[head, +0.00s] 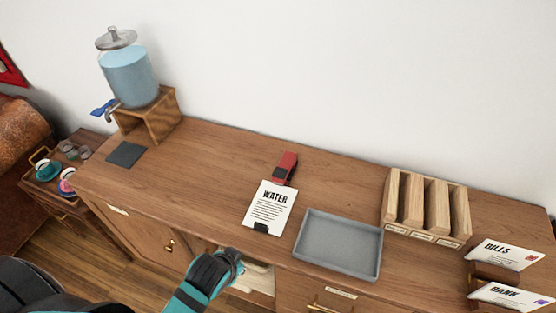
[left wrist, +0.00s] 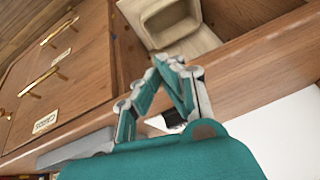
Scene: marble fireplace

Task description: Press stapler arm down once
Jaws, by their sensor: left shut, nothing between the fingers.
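The red and black stapler (head: 285,167) lies on the wooden sideboard top, at the upper edge of a white sheet headed WATER (head: 268,206). A dark piece (head: 261,227) sits at the sheet's lower edge. My left gripper (head: 238,256) is at the sideboard's front edge, below the sheet and well apart from the stapler. In the left wrist view its fingertips (left wrist: 168,62) meet, shut and empty, near an opening in the cabinet front. The stapler is not visible in the left wrist view. My right gripper is in neither view.
A grey tray (head: 340,243) stands right of the sheet. A wooden sorter (head: 427,208) and envelopes marked BILLS (head: 505,254) and BANK (head: 508,296) are farther right. A water dispenser (head: 130,74) on a wooden stand is at left.

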